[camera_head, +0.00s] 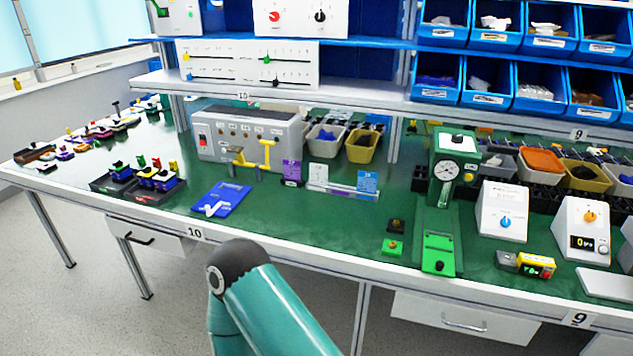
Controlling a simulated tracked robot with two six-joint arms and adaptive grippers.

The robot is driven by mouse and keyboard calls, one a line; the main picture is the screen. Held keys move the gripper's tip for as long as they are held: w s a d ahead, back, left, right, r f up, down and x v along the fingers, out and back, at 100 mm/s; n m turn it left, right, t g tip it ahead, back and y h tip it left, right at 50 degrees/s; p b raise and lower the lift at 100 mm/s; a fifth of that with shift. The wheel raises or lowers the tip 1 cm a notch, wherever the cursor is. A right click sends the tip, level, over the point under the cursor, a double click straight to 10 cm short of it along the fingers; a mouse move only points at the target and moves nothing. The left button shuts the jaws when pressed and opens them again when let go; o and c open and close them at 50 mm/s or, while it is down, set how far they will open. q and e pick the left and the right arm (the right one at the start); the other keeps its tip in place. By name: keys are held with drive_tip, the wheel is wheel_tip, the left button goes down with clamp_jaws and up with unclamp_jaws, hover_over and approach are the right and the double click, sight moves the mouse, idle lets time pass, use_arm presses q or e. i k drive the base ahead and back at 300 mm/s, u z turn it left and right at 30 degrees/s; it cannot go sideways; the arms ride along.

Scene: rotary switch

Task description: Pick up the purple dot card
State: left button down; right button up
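A small purple card (292,169) stands upright in a dark holder on the green bench top, in front of the grey box with switches. It is too small to make out a dot on it. A white card (318,175) and a blue card (367,183) stand to its right. A teal link of one of my arms rises from the bottom edge, below the bench front. Neither of my grippers shows in this view.
The green bench (310,222) has clear room in front of the cards. A blue clipboard-like board (220,198) lies to the left. A green press with a dial (440,205) stands to the right. Yellow handles (267,153) stand just left of the purple card. A shelf (360,95) overhangs the back.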

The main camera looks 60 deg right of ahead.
sight(291, 169)
drive_tip(key=k, duration=0.9)
drive_tip(key=z, duration=0.95)
drive_tip(key=i, duration=0.9)
drive_tip(key=z, duration=0.15)
